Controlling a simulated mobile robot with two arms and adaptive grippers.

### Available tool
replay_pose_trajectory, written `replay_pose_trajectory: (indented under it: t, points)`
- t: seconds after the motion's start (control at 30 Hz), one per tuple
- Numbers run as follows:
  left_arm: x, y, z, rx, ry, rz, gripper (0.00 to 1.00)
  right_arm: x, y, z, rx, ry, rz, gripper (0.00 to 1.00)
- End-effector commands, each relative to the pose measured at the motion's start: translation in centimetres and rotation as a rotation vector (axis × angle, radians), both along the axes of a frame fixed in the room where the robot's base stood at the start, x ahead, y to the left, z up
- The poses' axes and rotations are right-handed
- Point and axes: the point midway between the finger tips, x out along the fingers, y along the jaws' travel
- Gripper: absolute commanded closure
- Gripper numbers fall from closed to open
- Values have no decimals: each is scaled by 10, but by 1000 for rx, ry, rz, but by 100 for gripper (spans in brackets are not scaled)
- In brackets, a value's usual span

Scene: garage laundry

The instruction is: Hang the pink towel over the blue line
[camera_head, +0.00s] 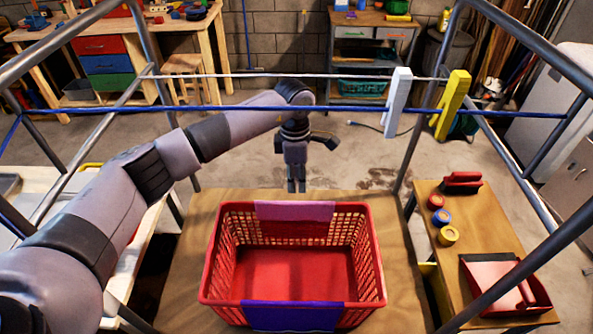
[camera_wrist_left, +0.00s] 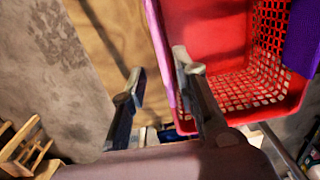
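The pink towel (camera_head: 295,211) hangs over the far rim of a red basket (camera_head: 375,262). It shows edge-on as a pink strip in the left wrist view (camera_wrist_left: 158,45). My left gripper (camera_head: 296,188) points down just beyond the towel, apart from it in the head view. In the wrist view its two fingers (camera_wrist_left: 160,75) are spread, with the pink strip near the finger on the right and nothing gripped. The blue line (camera_head: 230,108) runs bare across the frame, nearer than the gripper. My right gripper is out of view.
A purple cloth (camera_head: 292,315) hangs over the basket's near rim. A white clothespin (camera_head: 397,105) and a yellow clothespin (camera_head: 450,105) are at the lines' right. A white line (camera_head: 230,75) runs farther back. Metal rails surround the work area. A side table (camera_head: 430,200) stands right.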

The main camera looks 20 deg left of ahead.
Motion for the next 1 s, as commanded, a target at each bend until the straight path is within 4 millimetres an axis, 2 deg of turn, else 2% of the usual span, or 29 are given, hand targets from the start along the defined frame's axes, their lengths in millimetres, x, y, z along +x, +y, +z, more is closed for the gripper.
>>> replay_pose_trajectory:
  t: [0.1, 0.37, 0.73, 1.0]
  points:
    - [1, 9, 0, 31, 4, 4, 72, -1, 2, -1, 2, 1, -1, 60]
    - [0, 8, -17, 28, 6, 3, 72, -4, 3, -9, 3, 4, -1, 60]
    - [0, 7, -61, 27, 6, 4, 72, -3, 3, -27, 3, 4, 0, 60]
    - [0, 7, -95, 27, 4, 3, 72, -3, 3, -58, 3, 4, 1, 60]
